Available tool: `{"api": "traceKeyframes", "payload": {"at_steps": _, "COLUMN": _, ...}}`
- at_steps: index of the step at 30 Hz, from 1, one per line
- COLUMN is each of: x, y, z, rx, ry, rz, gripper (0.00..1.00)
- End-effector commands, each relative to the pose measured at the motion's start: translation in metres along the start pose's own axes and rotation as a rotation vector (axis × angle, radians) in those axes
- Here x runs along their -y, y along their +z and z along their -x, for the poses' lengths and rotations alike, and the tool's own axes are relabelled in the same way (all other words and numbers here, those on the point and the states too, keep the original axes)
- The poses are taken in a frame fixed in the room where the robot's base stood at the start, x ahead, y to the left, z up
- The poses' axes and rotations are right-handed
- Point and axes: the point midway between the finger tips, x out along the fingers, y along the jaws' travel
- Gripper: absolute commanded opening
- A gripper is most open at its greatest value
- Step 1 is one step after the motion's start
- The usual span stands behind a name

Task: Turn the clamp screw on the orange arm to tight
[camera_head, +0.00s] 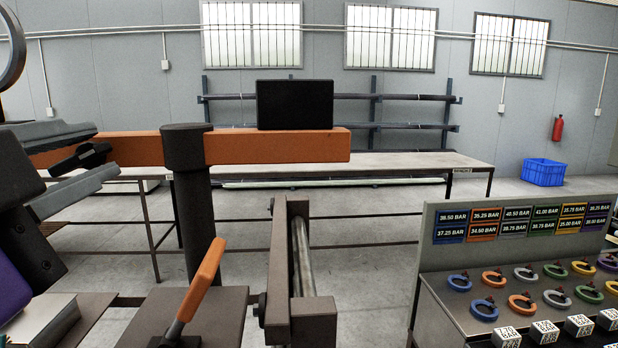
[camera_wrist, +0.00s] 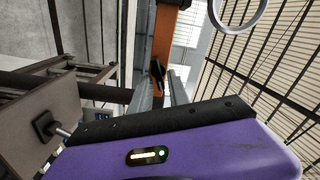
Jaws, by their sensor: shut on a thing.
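The orange arm (camera_head: 275,147) runs level from a dark upright post (camera_head: 196,220), with a black box (camera_head: 295,104) on its right part. The black clamp screw (camera_head: 80,158) shows at the arm's left part, and also in the wrist view (camera_wrist: 156,76) against the orange arm (camera_wrist: 163,45). My gripper (camera_head: 104,149) is at the left, its two grey fingers on either side of the screw's handle, shut on it. In the wrist view my gripper (camera_wrist: 158,88) points at the screw. How tight the screw is cannot be told.
An orange-handled lever (camera_head: 208,272) rises in front of the post. A dark frame with metal rods (camera_head: 301,260) stands right of it. A panel of pressure labels (camera_head: 520,222) with several coloured rings is at right. A long table (camera_head: 400,162) stands behind.

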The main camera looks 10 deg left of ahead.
Motion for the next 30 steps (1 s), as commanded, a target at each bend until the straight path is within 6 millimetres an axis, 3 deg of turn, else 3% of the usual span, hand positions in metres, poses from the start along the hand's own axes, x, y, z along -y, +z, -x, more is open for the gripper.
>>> {"api": "traceKeyframes", "payload": {"at_steps": 15, "x": -0.0062, "y": -0.0001, "z": -0.0001, "rx": -0.004, "ry": 0.001, "rz": -0.343, "gripper": 0.00}}
{"api": "traceKeyframes", "payload": {"at_steps": 30, "x": -0.0060, "y": -0.0009, "z": -0.0007, "rx": -0.006, "ry": 0.003, "rz": -0.406, "gripper": 0.00}}
